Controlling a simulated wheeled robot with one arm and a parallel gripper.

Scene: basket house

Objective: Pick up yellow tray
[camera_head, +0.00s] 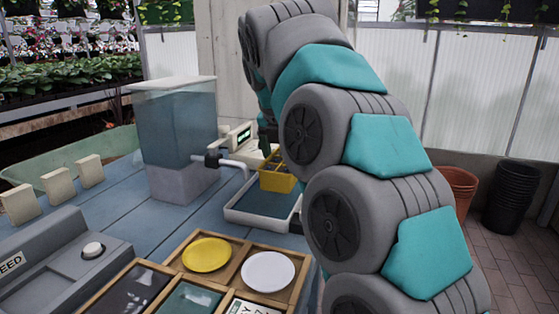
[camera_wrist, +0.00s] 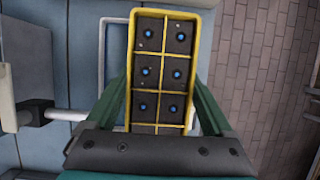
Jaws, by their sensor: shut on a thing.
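The yellow tray (camera_head: 278,181) is a small rectangular tray with a yellow rim and dividers. In the wrist view the tray (camera_wrist: 163,52) shows two columns of dark cells, several with a blue dot. My gripper (camera_wrist: 163,92) is shut on it, with one green finger along each long side. In the head view my gripper (camera_head: 268,150) is at the tray, partly hidden by my arm. The tray is over the back part of a white-rimmed basin (camera_head: 236,217); I cannot tell whether it touches it. The tray's near end is hidden by my wrist.
A clear water tank (camera_head: 175,120) with a spout (camera_head: 232,166) stands left of the basin. A wooden rack with a yellow disc (camera_head: 206,254) and a white disc (camera_head: 267,271) lies in front. Pots (camera_head: 512,197) stand on the brick floor at right.

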